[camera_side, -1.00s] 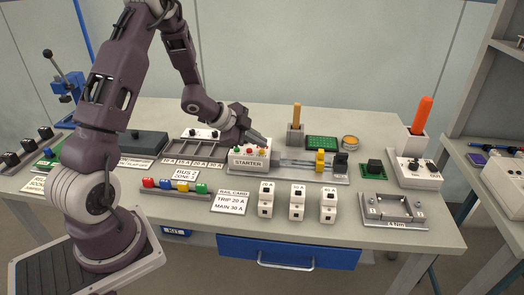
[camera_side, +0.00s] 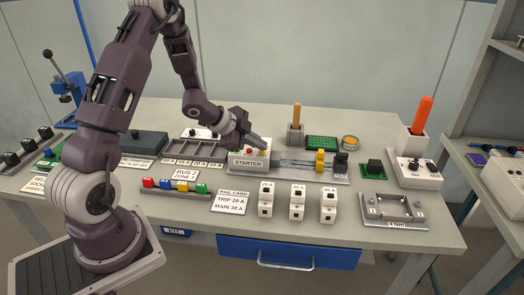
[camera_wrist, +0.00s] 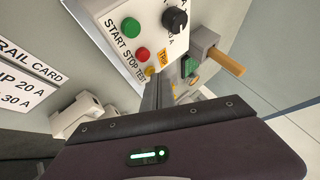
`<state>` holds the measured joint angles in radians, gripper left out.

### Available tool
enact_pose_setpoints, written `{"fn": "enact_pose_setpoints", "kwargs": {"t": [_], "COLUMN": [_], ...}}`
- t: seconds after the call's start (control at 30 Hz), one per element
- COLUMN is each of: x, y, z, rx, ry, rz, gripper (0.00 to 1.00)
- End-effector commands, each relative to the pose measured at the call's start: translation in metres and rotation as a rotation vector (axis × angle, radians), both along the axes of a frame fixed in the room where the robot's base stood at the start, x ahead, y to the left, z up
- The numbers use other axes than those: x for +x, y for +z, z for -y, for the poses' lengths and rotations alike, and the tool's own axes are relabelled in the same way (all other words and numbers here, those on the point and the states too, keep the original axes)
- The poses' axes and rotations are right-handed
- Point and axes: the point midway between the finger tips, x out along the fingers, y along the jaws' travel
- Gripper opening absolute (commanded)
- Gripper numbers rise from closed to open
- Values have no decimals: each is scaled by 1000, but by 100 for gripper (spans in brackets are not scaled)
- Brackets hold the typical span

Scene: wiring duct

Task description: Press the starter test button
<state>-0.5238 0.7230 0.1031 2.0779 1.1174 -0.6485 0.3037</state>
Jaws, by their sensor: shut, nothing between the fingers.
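The white starter box (camera_side: 246,162), labelled STARTER, stands in the middle of the bench. In the wrist view its panel (camera_wrist: 108,18) carries a green START button (camera_wrist: 131,27), a red STOP button (camera_wrist: 141,54) and a small yellow TEST button (camera_wrist: 149,70). A black knob (camera_wrist: 175,18) sits beside them. My gripper (camera_wrist: 157,82) is shut and empty, its fingertips right by the yellow button. I cannot tell whether they touch it. In the side view my gripper (camera_side: 265,146) hangs low over the starter's top and hides part of it.
A rail with a yellow part (camera_side: 320,160) and a black part (camera_side: 340,161) runs right of the starter. A grey holder with a wooden handle (camera_side: 296,133) stands behind. White breaker blocks (camera_side: 297,203) and the rail card (camera_side: 232,201) lie in front.

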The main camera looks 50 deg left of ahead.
Motion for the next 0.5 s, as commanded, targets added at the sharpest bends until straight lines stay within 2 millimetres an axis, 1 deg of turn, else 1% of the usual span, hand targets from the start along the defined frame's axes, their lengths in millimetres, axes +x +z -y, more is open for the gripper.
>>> {"fn": "enact_pose_setpoints", "kwargs": {"t": [0.37,0.5], "x": [0,0], "y": [-1,3], "z": [0,0], "rx": [1,0], "ry": [1,1], "rz": [-1,1], "gripper": [0,0]}}
